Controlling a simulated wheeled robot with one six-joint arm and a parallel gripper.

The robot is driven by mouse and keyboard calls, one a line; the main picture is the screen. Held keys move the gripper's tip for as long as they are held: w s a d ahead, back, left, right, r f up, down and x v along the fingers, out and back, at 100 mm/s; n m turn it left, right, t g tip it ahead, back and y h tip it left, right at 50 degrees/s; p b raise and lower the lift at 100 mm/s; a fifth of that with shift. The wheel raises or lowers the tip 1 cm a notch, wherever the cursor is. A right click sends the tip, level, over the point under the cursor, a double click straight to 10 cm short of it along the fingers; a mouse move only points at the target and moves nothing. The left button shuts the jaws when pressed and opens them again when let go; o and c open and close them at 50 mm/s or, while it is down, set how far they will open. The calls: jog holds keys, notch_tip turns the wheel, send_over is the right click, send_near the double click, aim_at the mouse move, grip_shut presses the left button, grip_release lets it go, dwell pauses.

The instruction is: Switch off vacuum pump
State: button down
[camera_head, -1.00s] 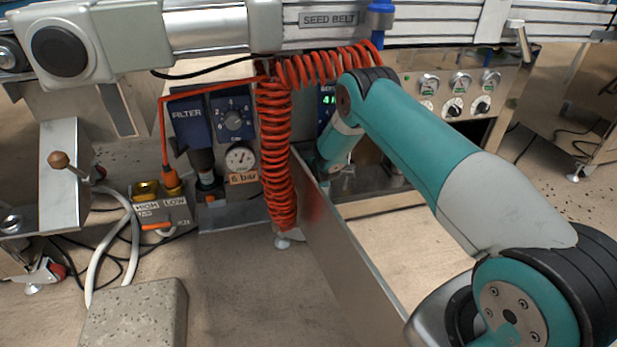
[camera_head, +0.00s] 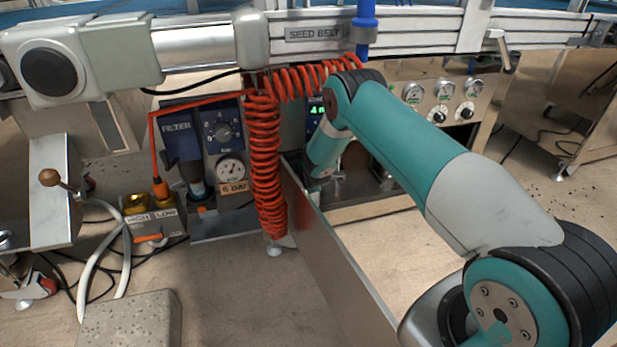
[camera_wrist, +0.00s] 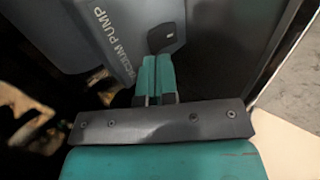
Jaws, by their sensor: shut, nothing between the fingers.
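The vacuum pump (camera_wrist: 88,38) shows in the wrist view as a grey-blue housing with "VACUUM PUMP" lettering along its edge. A dark rounded switch-like part (camera_wrist: 166,36) with a small pale mark sits at its right side. My gripper (camera_wrist: 157,62) has its teal fingers shut together and empty. Their tips are just below the dark part in the picture; I cannot tell whether they touch it. In the head view my arm reaches down behind the metal panel, and the fingers and the pump's labelled face are hidden there.
A thin metal panel (camera_head: 335,265) stands close beside my arm. A coiled red hose (camera_head: 266,170) hangs left of it. A blue filter and gauge unit (camera_head: 222,135) stands further left. The seed belt frame (camera_head: 400,38) runs overhead. Dials (camera_head: 440,90) are behind my arm.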

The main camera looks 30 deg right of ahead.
jog(key=s, duration=0.1)
jog(key=s+p, duration=0.1)
jog(key=s+a+r+p, duration=0.1)
jog(key=shift+s, duration=0.25)
jog(key=w+r+p+v, duration=0.1)
jog(key=p+v, duration=0.3)
jog(key=v, duration=0.5)
jog(key=shift+d, duration=0.2)
jog(key=shift+w+r, duration=0.1)
